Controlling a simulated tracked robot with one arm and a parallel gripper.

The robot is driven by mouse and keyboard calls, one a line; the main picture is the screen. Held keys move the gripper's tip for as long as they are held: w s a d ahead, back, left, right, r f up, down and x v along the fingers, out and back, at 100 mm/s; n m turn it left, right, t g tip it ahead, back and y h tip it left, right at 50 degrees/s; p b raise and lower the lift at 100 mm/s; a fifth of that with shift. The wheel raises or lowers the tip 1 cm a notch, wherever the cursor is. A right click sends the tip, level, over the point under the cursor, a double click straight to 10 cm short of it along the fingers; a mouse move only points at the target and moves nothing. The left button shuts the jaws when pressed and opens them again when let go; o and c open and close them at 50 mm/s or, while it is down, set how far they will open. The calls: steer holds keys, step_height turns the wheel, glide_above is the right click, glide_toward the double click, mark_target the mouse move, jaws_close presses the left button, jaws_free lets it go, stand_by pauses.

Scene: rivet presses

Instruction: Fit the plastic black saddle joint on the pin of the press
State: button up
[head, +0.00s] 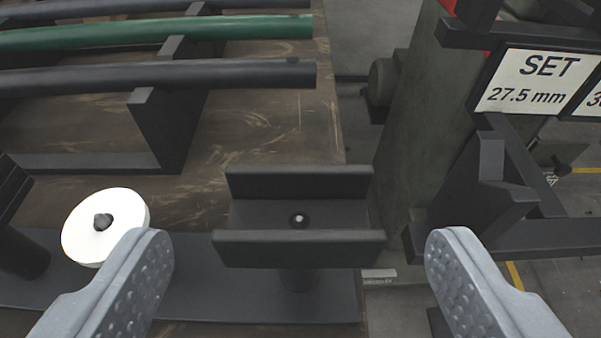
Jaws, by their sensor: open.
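A black saddle joint (262,213), a U-shaped channel with two upright walls, sits on a short dark post on the bench. A small hole or stud with a pale centre shows in the middle of its floor. My gripper (300,245) is open and empty. Its two grey dimpled fingers stand wide apart, one to the left and one to the right of the saddle joint, with clear gaps in the picture. The grey-green press body (425,130) stands to the right, beyond the bench edge. I cannot make out its pin.
A white disc (118,215) with a dark centre stands left of the saddle joint, partly behind my left finger. A rack (160,125) holds black and green tubes (250,28) at the back left. A "SET 27.5 mm" sign (535,80) and dark brackets (490,195) are at right.

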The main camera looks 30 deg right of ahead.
steer(key=shift+x, duration=0.8)
steer(key=c, duration=1)
steer(key=shift+c, duration=0.2)
steer(key=shift+r, duration=0.1)
steer(key=s+f+v, duration=0.1)
steer(key=v, duration=1.5)
steer(key=shift+s+d+b, duration=0.25)
steer(key=shift+s+b, duration=0.05)
steer(key=shift+s, duration=0.05)
